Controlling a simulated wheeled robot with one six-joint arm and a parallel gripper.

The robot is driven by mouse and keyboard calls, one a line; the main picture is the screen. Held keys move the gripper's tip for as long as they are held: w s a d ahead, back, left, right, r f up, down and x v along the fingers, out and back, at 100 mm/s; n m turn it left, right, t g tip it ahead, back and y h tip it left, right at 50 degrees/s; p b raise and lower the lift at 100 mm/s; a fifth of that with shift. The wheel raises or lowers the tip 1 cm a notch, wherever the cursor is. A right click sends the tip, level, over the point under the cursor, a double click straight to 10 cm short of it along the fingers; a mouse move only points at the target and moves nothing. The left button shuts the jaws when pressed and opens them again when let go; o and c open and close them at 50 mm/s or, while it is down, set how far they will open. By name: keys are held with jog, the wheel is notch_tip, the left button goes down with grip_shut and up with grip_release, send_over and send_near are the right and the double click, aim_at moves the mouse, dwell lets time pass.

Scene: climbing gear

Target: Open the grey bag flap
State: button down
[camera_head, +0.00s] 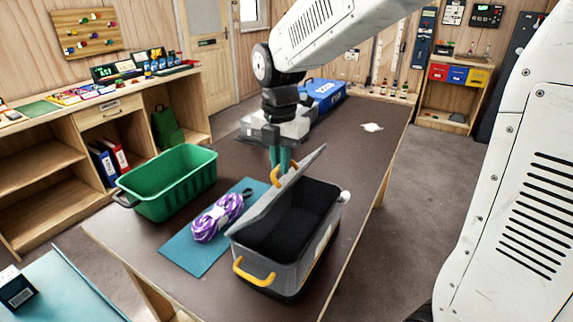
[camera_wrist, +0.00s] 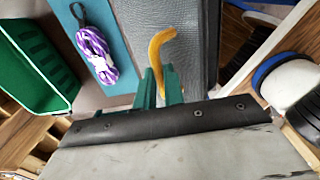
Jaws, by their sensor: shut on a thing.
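The grey bag (camera_head: 318,262) stands on the near part of the brown table, with its black inside showing. Its grey flap (camera_head: 268,205) is raised and tilted up along the bag's left side. The flap carries a yellow handle (camera_head: 275,177), which also shows as a curved hook in the wrist view (camera_wrist: 157,42). My gripper (camera_head: 283,164), with green fingers, is at the flap's raised edge and shut on the yellow handle. In the wrist view the fingers (camera_wrist: 161,78) sit close together at the handle's lower end; the exact contact is hidden there.
A purple rope coil (camera_head: 217,218) lies on a teal mat (camera_head: 198,258) left of the bag. A green crate (camera_head: 170,184) stands further left. Clear boxes (camera_head: 258,124) and a blue case (camera_head: 326,95) are behind my gripper. The table's right side (camera_head: 375,150) is mostly clear.

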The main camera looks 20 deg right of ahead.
jog(key=shift+w+a, duration=0.15)
jog(key=shift+w+a+r, duration=0.25)
jog(key=shift+w+a, duration=0.4)
jog(key=shift+w, duration=0.25)
jog(key=shift+w+a, duration=0.75)
jog(key=shift+w, duration=0.25)
jog(key=c, duration=0.8)
grip_release()
jog(key=shift+r, duration=0.15)
jog(key=r, duration=0.1)
jog(key=s+r, duration=0.1)
jog(key=r, duration=0.1)
jog(key=d+r, duration=0.1)
jog(key=r, duration=0.1)
jog(key=shift+s+d, duration=0.1)
jog(key=shift+s, duration=0.25)
